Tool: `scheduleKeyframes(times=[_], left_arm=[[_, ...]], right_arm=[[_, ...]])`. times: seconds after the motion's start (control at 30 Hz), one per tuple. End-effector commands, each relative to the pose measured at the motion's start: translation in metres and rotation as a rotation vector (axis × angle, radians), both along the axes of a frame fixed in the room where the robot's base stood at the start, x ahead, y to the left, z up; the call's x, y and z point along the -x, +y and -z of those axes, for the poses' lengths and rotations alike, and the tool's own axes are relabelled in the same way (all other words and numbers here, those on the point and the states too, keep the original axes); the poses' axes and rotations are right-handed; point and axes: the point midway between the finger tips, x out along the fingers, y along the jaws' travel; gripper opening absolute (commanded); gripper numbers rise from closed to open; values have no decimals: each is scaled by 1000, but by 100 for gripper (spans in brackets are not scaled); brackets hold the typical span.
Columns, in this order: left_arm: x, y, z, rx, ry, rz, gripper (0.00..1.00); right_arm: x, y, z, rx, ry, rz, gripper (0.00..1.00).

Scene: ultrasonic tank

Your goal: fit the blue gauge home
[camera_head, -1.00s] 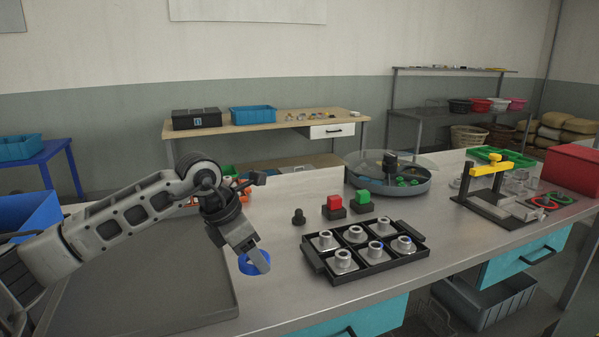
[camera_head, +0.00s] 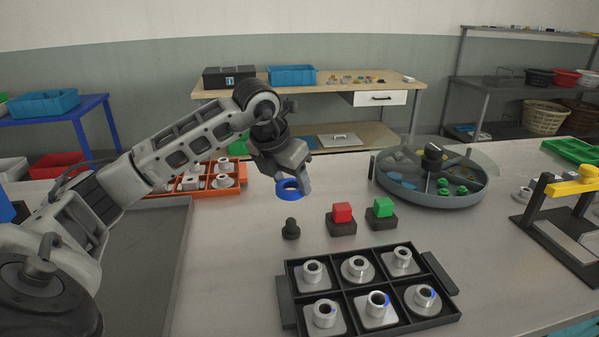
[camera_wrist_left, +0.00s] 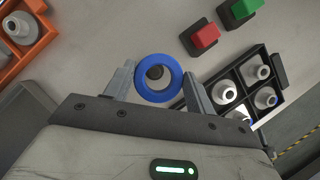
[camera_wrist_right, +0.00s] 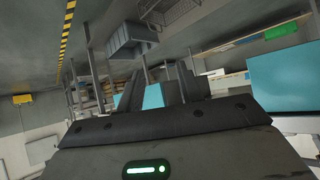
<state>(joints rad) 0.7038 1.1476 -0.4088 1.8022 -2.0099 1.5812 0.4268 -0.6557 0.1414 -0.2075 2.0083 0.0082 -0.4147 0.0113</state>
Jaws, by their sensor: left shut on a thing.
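The blue gauge is a ring (camera_head: 290,194), held in the air by my left gripper (camera_head: 293,185) above the bench behind the black tray. In the left wrist view the ring (camera_wrist_left: 158,97) sits between the two fingers, which touch it at either side; its hole is open to view. The black tray (camera_head: 287,315) has six compartments, each with a grey collared part. Two front-row parts, the middle one (camera_head: 376,306) and the right one (camera_head: 423,298), show blue marks. My right gripper (camera_wrist_right: 160,85) is away from the bench work, with a gap between its dark fingers.
An orange tray (camera_head: 238,183) lies left, and a yellow-topped stand (camera_head: 540,215) right.

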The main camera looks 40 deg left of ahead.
Motion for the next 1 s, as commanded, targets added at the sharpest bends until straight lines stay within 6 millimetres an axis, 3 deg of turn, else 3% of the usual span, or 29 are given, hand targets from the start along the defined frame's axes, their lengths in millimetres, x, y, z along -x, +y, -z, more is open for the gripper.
scheduleKeyframes(times=[0.2, 0.53, 1.0], left_arm=[[0, 0, 21, 0, -1, 1, 25], [0, 0, 55, 0, -2, 1, 25], [0, 0, 59, -1, -2, 1, 25]], right_arm=[[3, 4, 15, -8, 6, -4, 36], [-1, 7, 22, -27, -14, -13, 36], [-2, 9, 18, -46, -24, -10, 36]])
